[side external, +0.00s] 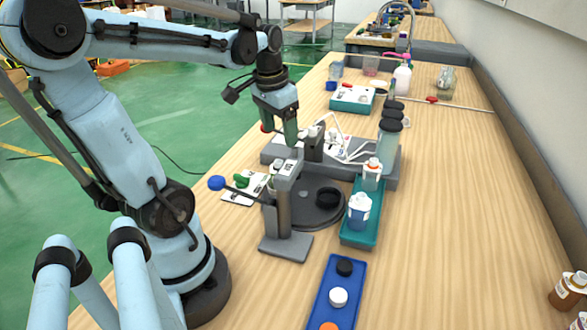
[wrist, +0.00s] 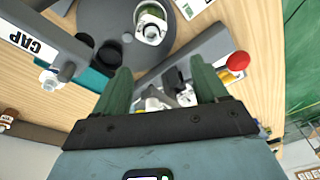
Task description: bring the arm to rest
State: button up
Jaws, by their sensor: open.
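My gripper (side external: 290,142) hangs from my light blue arm, pointing down above the grey station on the wooden bench. In the wrist view its two green fingers (wrist: 160,74) are spread apart, with nothing held between them. A dark round turntable (side external: 316,222) sits below and nearer the camera than my gripper. In the wrist view the turntable (wrist: 98,22) carries a small white bottle with green inside (wrist: 152,26). A grey post (side external: 284,205) stands beside the turntable. A sign reading CAP (wrist: 40,47) shows at the left of the wrist view.
A blue tray (side external: 321,312) holds black, white and orange caps. A teal tray (side external: 352,239) holds white bottles. Dark-topped bottles (side external: 389,145) stand on the grey base (side external: 388,182). A blue-knobbed lever (side external: 217,183) sticks out left. The bench's right side is mostly clear.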

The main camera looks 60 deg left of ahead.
jog(key=w+d+f+m+t, duration=0.1)
jog(key=d+t, duration=0.1)
jog(key=d, duration=0.7)
jog(key=w+d+m+t+h, duration=0.1)
jog(key=d+m+t, duration=0.1)
jog(key=d, duration=0.7)
jog(key=shift+w+f+t, duration=0.35)
jog(key=shift+w+t, duration=0.05)
jog(key=shift+t, duration=0.3)
